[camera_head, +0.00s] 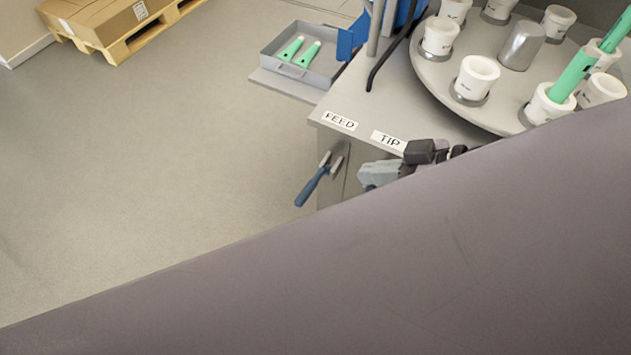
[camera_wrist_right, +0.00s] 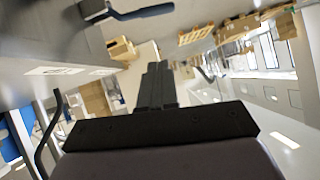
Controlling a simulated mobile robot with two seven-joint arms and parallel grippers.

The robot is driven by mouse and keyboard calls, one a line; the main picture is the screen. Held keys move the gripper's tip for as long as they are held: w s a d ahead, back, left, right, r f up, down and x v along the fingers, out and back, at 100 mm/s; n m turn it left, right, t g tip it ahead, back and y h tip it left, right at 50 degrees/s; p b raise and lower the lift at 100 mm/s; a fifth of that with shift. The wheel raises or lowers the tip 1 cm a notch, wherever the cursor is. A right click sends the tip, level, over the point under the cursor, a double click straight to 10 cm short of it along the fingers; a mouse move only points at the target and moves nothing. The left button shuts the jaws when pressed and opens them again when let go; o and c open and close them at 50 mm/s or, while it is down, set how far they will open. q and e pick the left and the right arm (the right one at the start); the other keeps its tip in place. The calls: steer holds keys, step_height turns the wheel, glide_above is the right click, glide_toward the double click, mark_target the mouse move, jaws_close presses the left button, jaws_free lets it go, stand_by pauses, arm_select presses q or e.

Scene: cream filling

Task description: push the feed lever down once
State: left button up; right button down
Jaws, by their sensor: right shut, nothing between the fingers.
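The feed lever (camera_head: 317,181), with a blue handle, sticks out from the machine's front below the FEED label (camera_head: 340,121). Its handle slopes down to the left in the head view. In the wrist view a dark blue lever (camera_wrist_right: 143,12) shows at the top edge, apart from the fingertips; it looks like the feed lever. My right gripper (camera_wrist_right: 157,78) is shut and empty. In the head view only dark parts of my right gripper (camera_head: 421,151) show near the TIP label (camera_head: 389,139), to the right of the feed lever. My arm hides the rest. My left gripper is out of view.
A round table (camera_head: 440,77) with white cups stands on the machine. A grey tray (camera_head: 322,68) with green tubes sits behind the feed lever. A pallet with a carton (camera_head: 103,20) lies far left. The floor left of the lever is clear.

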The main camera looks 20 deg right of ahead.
steer(key=shift+w, duration=0.1)
glide_above(315, 185)
steer(key=s, duration=0.3)
step_height(315, 185, down, 6)
steer(key=f, duration=0.3)
steer(key=shift+w+f, duration=0.25)
